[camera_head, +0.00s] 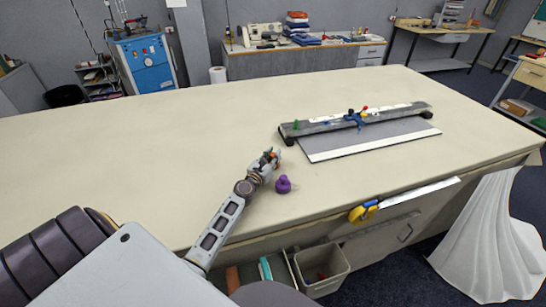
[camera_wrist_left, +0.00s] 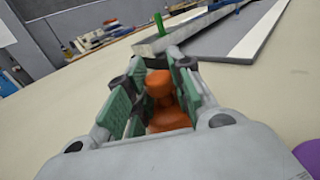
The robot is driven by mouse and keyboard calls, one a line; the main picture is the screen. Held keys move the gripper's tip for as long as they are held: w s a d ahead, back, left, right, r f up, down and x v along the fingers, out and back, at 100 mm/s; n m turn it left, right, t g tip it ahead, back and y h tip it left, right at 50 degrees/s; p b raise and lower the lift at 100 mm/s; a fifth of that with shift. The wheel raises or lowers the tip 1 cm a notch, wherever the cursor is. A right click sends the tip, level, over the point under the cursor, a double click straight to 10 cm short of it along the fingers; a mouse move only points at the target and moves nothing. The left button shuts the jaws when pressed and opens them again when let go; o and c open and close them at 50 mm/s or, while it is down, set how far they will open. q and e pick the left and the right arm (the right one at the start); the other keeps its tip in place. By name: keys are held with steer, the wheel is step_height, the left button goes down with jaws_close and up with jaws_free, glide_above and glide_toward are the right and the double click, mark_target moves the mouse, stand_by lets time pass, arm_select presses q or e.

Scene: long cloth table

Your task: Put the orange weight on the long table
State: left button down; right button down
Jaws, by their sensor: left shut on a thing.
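The orange weight (camera_wrist_left: 166,105) is between the fingers of my left gripper (camera_wrist_left: 155,98) in the left wrist view, with its knob end upright. In the head view my left gripper (camera_head: 270,157) is over the long table (camera_head: 130,150), near its front edge, and only a bit of orange shows at the fingers. The gripper is shut on the weight. I cannot tell whether the weight's base touches the cloth. My right gripper is in neither view.
A purple weight (camera_head: 283,184) stands on the table just right of my left gripper. A grey cutting board with a rail (camera_head: 370,138) lies farther right, with small coloured items on it. A yellow tape (camera_head: 363,212) is at the front edge. The table's left side is clear.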

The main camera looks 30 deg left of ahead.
mark_target(272, 158)
arm_select(q)
steer(key=c, duration=1.6)
jaws_free()
steer(key=shift+f, duration=0.15)
steer(key=shift+c, duration=0.2)
steer(key=o, duration=0.4)
steer(key=shift+r, duration=0.2)
steer(key=shift+s+f, duration=0.1)
steer(key=shift+s, duration=0.45)
steer(key=shift+s+d, duration=0.15)
steer(key=shift+s, duration=1.1)
steer(key=shift+s+d, duration=0.15)
steer(key=shift+s, duration=1.05)
steer(key=shift+s+d+b, duration=0.15)
steer(key=shift+s+b, duration=0.3)
steer(key=shift+s, duration=1.05)
steer(key=shift+s+d+b, duration=0.1)
steer(key=shift+s+b, duration=0.3)
steer(key=shift+s, duration=1.1)
